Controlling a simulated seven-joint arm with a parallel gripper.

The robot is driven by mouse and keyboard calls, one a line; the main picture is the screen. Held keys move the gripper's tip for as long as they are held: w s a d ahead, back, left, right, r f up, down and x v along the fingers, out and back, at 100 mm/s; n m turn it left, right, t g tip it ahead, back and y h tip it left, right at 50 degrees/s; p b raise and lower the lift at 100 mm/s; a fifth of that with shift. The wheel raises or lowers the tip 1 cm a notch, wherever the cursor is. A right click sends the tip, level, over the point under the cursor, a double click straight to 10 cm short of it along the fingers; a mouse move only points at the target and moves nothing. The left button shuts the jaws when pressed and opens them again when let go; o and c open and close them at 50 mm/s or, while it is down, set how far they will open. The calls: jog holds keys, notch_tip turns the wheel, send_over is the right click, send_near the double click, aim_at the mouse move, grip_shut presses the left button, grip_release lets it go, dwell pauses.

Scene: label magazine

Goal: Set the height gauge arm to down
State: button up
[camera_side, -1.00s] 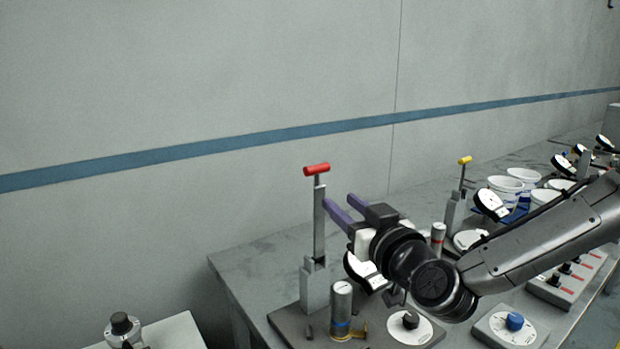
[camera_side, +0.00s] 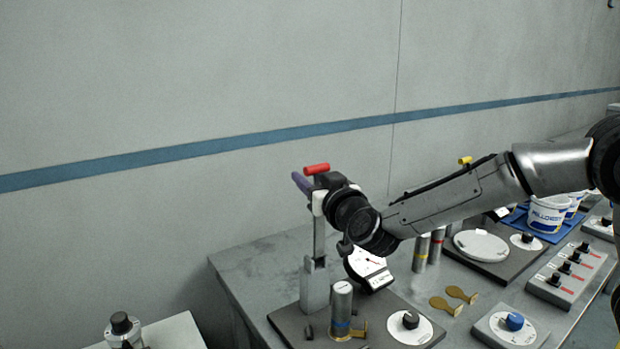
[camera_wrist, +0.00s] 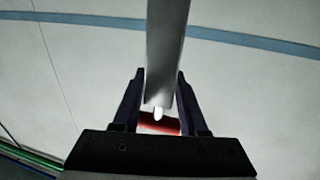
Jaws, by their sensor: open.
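The height gauge arm (camera_side: 319,238) is a grey bar with a red cross handle (camera_side: 316,169) on top. It stands upright on a grey post (camera_side: 314,288) at the near end of the bench. My gripper (camera_side: 302,183) is at the top of the bar, just below the red handle in the side view. In the wrist view my open fingers (camera_wrist: 160,78) lie either side of the grey bar (camera_wrist: 166,40), with a gap on each side. The red handle shows between them (camera_wrist: 160,123), partly hidden by the gripper body. In the side view my gripper hides part of the bar.
A second lever with a yellow handle (camera_side: 465,160) stands farther back. A blue-knob box (camera_side: 513,325) is at right.

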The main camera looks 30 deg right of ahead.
jog(key=shift+w, duration=0.1)
grip_shut()
jog(key=shift+a, duration=0.15)
dwell(1.3)
